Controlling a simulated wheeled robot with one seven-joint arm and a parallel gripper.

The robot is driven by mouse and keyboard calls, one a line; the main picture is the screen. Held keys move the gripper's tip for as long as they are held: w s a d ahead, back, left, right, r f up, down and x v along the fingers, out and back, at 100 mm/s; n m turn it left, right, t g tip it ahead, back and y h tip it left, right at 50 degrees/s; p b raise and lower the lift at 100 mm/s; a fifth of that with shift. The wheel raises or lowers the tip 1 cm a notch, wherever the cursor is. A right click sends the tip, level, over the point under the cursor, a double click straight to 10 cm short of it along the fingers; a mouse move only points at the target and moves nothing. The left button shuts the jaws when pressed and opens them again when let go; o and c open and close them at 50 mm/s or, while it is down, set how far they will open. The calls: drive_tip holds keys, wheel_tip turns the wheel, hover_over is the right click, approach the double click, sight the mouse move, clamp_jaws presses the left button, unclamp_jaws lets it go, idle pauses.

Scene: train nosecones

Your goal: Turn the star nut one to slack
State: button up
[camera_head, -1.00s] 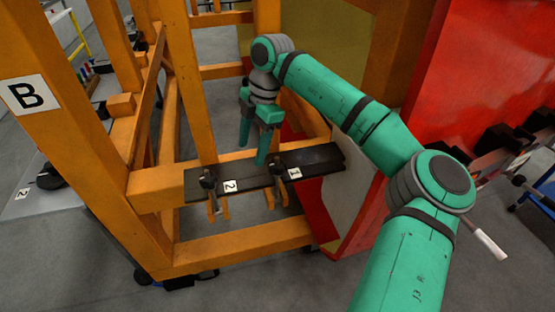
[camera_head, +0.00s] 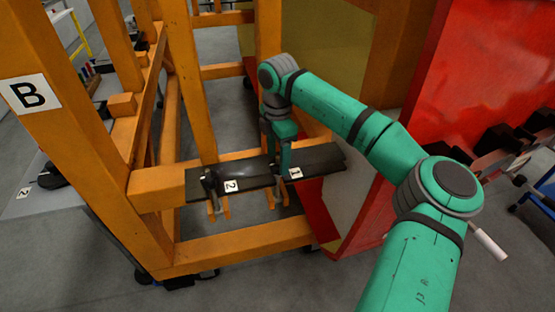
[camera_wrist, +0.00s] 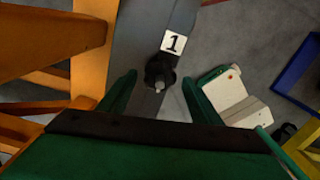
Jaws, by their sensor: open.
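Star nut one is a small dark knob (camera_wrist: 160,72) with a pale bolt end, beside the label "1" (camera_wrist: 173,42) in the wrist view. In the head view the label "1" (camera_head: 295,173) shows on the dark bar, and my gripper largely hides the nut. My gripper (camera_head: 279,170) points down over the bar at this nut. In the wrist view its two green fingers (camera_wrist: 155,92) are apart, one on each side of the nut, with gaps between. I cannot tell whether the fingertips reach down to its height.
The dark bar (camera_head: 322,157) lies across an orange wooden frame (camera_head: 245,247). A second nut (camera_head: 208,181) stands near the label "2" (camera_head: 232,186). A red panel (camera_head: 480,90) is close on the right. Orange posts (camera_head: 190,80) rise behind the bar.

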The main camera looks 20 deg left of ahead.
drive_tip(key=shift+f, duration=0.7)
drive_tip(key=c, duration=1)
drive_tip(key=shift+c, duration=0.2)
